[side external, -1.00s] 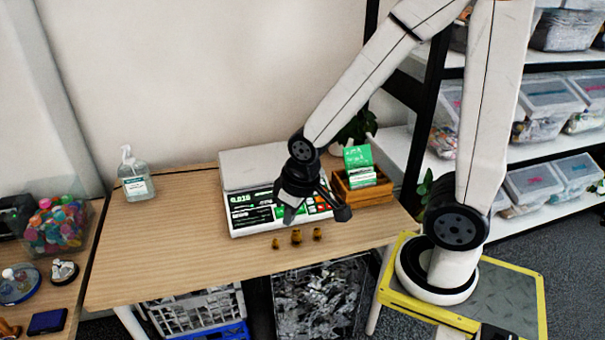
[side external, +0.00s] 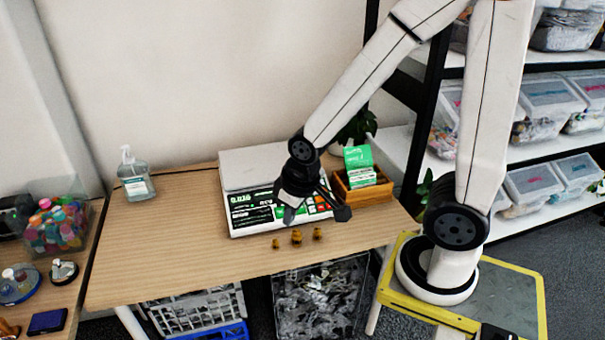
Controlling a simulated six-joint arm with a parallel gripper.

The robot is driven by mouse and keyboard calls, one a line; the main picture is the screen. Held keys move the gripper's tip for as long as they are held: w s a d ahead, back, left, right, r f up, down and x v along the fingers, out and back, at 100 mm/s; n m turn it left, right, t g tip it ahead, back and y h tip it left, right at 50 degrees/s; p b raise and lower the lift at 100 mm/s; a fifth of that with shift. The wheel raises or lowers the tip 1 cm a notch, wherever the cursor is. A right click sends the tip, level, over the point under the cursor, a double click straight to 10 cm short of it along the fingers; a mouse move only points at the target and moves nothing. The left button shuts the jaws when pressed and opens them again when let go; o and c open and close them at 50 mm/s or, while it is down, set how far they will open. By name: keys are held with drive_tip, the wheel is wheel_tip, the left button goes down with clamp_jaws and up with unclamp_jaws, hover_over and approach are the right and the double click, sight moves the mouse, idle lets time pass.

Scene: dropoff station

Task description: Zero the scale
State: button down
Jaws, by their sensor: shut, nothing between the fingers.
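The scale (side external: 240,170) stands on the wooden table, with a flat light pan at the back and a sloped front panel. Its display (side external: 242,200) is lit with green digits that look like 0.036, though they are small and blurred. Coloured keys (side external: 318,203), green, red and white, sit on the right of the panel. My gripper (side external: 290,218) points down over the front panel, between the display and the right-hand keys, and is shut and empty. It hides part of the panel, and I cannot tell whether its tips touch a key.
Several small brass weights (side external: 297,237) stand on the table just in front of the scale. A wooden box (side external: 372,195) with green-and-white cartons (side external: 359,163) is right of it. A sanitizer bottle (side external: 136,176) stands at left. The table's left half is mostly clear.

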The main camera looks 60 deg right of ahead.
drive_tip(key=m+t+h, duration=0.4)
drive_tip(key=m+t, duration=0.6)
hover_over(312, 209)
drive_tip(key=s+a, duration=0.4)
drive_tip(key=s, duration=0.1)
wheel_tip(312, 209, down, 14)
drive_tip(key=shift+w, duration=0.25)
drive_tip(key=shift+d, duration=0.1)
drive_tip(key=shift+w+f, duration=0.1)
drive_tip(key=shift+f, duration=0.15)
drive_tip(key=shift+w+d+f, duration=0.4)
drive_tip(key=shift+f, duration=0.9)
drive_tip(key=shift+w+d+f, duration=0.4)
drive_tip(key=shift+d+f, duration=0.05)
drive_tip(key=shift+f, duration=0.8)
drive_tip(key=shift+w+d+f, duration=0.4)
drive_tip(key=shift+f, duration=0.9)
